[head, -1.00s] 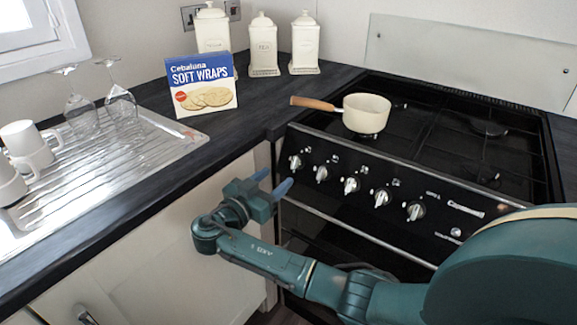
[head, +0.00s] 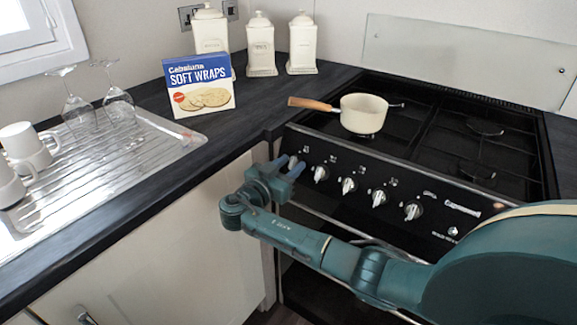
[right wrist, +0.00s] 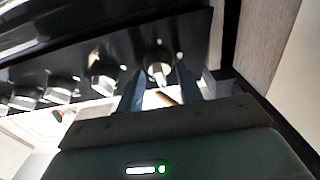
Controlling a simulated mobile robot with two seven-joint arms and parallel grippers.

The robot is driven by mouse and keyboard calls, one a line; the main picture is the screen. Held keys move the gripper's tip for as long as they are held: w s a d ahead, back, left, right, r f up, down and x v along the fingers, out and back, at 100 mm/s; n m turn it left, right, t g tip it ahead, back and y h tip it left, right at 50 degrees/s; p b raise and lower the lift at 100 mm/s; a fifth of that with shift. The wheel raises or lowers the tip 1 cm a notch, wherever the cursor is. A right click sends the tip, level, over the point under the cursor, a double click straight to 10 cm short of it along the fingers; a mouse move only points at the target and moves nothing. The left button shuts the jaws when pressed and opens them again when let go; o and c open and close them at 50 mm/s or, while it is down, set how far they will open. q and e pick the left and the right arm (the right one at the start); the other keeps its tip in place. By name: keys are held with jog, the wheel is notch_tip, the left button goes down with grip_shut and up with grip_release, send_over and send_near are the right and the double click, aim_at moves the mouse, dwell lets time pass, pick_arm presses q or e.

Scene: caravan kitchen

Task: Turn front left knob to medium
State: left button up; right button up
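The stove's front panel (head: 400,208) carries a row of silver knobs. The leftmost knob is mostly hidden in the head view by my right gripper (head: 289,165). In the right wrist view this knob (right wrist: 158,70) shows between the two fingertips of my right gripper (right wrist: 160,85), with a finger on each side. The fingers are apart, and I cannot tell whether they touch the knob. The second knob from the left (head: 320,173) is just right of the gripper. My left gripper is not in view.
A cream saucepan (head: 364,113) stands on the hob's left side, its wooden handle pointing left above the knobs. A soft wraps box (head: 199,87) and cream canisters (head: 261,50) stand on the counter. Glasses and white mugs (head: 24,143) are on the draining board (head: 175,138).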

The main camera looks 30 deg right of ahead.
jog(key=c, duration=0.6)
